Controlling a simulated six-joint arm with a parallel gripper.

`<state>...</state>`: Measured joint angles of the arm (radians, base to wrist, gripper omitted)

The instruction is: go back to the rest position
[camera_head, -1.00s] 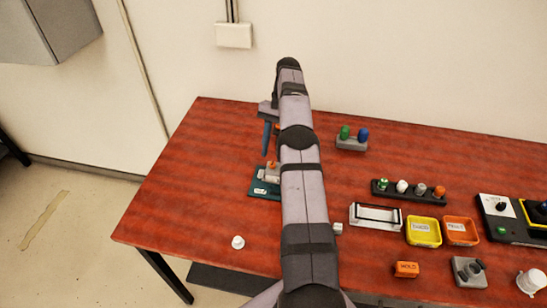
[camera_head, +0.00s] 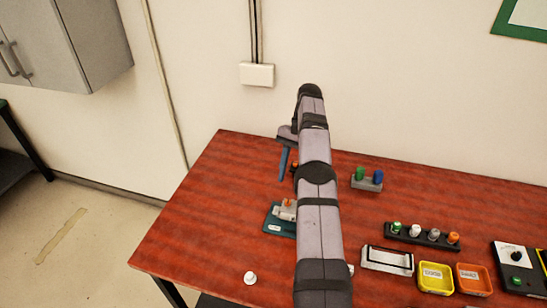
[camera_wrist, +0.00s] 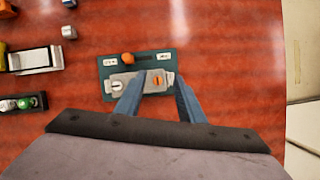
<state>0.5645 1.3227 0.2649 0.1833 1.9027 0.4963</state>
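My gripper (camera_head: 284,166) hangs over the left part of the red table (camera_head: 200,215), with my arm reaching in from the front. In the wrist view its two blue fingers (camera_wrist: 160,100) are apart with nothing between them. Below and beyond them lies a teal board (camera_wrist: 110,66) with a grey block (camera_wrist: 154,80), an orange knob and white labels. The fingertips overlap the block in the picture, but I cannot tell any contact. In the head view the teal board (camera_head: 273,222) is partly hidden behind my arm.
A grey holder with a green and a blue peg (camera_head: 367,180) stands behind right. A dark rack (camera_head: 420,236), a grey tray (camera_head: 388,261), yellow bin (camera_head: 436,278) and orange bin (camera_head: 474,279) lie right. The table's left is clear.

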